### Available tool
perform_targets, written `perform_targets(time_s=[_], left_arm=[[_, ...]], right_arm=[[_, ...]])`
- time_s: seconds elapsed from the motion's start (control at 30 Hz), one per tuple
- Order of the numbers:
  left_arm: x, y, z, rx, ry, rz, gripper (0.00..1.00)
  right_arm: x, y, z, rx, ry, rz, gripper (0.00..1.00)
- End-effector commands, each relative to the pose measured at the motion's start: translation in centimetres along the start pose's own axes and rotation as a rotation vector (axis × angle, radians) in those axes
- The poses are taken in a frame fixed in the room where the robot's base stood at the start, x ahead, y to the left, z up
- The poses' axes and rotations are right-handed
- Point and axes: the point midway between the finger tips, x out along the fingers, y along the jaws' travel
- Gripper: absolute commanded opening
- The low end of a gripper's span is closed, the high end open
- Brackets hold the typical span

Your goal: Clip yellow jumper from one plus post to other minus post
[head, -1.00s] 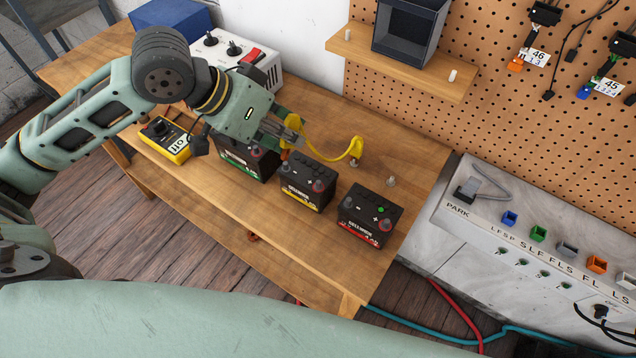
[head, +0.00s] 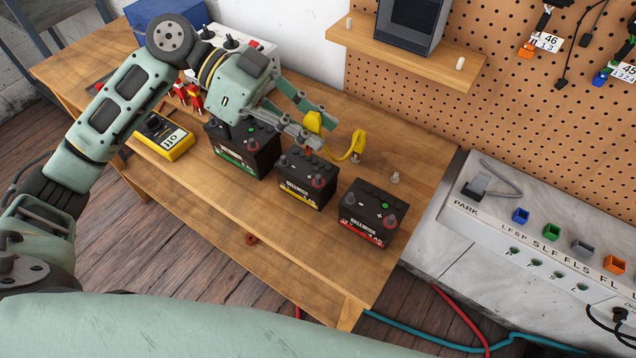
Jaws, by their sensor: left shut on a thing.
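My left gripper (head: 317,132) is shut on one yellow clip of the jumper (head: 346,156), above and behind the middle battery. The jumper's lead loops right to its other yellow clip (head: 358,141), which is at a small metal peg on the table behind the batteries. Three black batteries stand in a row: green-label (head: 243,153), partly hidden by my gripper, yellow-label (head: 307,183) and red-label (head: 370,215). The yellow-label and red-label batteries each show a grey post at left and a red-ringed post at right. The held clip appears apart from the posts. My right gripper is not in view.
A yellow meter (head: 166,138) lies left of the batteries, with red clips (head: 189,97) behind it. A white box with knobs (head: 236,48) stands at the back. A bare metal peg (head: 395,178) stands behind the red-label battery. The table's front strip is clear.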

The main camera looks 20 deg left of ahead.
Motion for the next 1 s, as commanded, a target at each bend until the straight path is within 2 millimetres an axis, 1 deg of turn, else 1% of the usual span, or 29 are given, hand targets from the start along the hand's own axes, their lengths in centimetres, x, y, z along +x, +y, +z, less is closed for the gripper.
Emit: perform_targets(time_s=[0.03,0.2,0.23,0.3,0.4,0.6,1.0], left_arm=[[0.7,-0.2,0.1,0.058,0.024,0.05,0.0],[1.5,0.2,-0.5,0.254,0.079,0.221,0.0],[1.9,0.1,0.6,0.244,0.072,0.215,0.0],[2.4,0.0,1.8,0.239,0.069,0.21,0.0],[3.0,-0.1,2.9,0.239,0.068,0.208,0.0],[3.5,-0.3,3.8,0.238,0.067,0.207,0.0],[3.5,-0.3,3.9,0.236,0.066,0.206,0.0]], right_arm=[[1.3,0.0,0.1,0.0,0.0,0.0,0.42],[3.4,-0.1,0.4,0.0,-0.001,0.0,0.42],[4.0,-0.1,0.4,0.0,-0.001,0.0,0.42],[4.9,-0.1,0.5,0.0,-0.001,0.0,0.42],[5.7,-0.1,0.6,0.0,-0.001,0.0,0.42],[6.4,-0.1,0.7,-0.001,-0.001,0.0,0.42],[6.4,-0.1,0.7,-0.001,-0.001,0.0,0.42]])
